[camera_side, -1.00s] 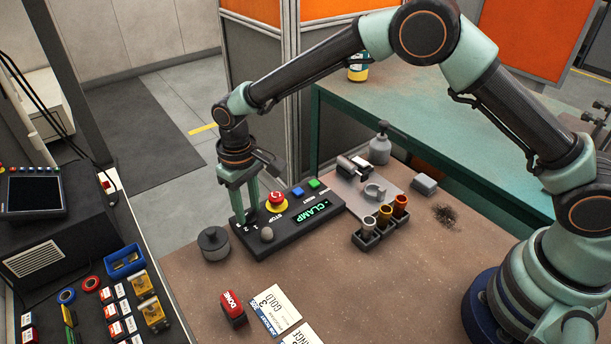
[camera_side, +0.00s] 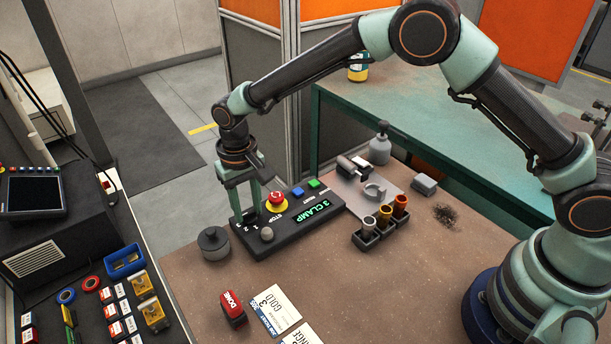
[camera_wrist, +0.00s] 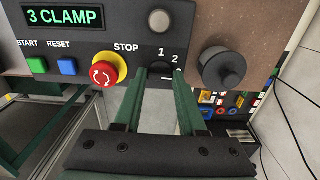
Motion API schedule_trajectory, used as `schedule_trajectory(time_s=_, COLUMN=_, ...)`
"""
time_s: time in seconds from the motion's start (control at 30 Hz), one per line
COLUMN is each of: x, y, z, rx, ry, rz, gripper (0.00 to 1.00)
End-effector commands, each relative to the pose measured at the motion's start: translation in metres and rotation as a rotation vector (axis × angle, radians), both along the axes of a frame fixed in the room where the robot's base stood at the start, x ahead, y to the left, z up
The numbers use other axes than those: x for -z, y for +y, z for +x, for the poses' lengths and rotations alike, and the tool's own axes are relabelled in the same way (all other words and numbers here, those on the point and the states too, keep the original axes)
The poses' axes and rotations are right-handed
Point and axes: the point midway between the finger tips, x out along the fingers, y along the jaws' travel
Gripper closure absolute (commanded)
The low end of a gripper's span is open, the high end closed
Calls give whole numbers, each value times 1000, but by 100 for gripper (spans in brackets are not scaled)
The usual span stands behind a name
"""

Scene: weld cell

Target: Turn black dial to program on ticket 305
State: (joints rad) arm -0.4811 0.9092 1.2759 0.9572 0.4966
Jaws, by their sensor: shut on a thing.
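The control panel (camera_side: 290,222) has a green display (camera_side: 314,217) that reads "3 CLAMP". The display also shows in the wrist view (camera_wrist: 64,16). The black dial (camera_wrist: 160,73), by the printed numbers 1 and 2, is mostly hidden between my fingers. My gripper (camera_side: 248,212) points down at the panel's left end and is shut on the dial, seen from above in the wrist view (camera_wrist: 163,74). A second ticket (camera_side: 303,336) is cut off by the frame. I cannot read 305 on either.
A red stop button (camera_side: 276,198), a blue button (camera_side: 298,192) and a green button (camera_side: 313,184) sit on the panel.

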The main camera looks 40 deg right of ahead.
Motion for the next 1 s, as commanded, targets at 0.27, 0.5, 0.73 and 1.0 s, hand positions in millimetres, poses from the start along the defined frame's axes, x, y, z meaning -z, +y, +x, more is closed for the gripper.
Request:
schedule_trajectory(time_s=0.27, x=-2, y=0, z=1, rx=1, ry=-2, rz=1, gripper=30)
schedule_trajectory(time_s=0.5, x=-1, y=0, z=0, rx=0, ry=-1, rz=1, gripper=30)
schedule_trajectory(time_s=0.73, x=-23, y=0, z=1, rx=0, ry=-5, rz=3, gripper=30)
schedule_trajectory(time_s=1.0, x=-79, y=1, z=1, rx=0, ry=-6, rz=3, gripper=30)
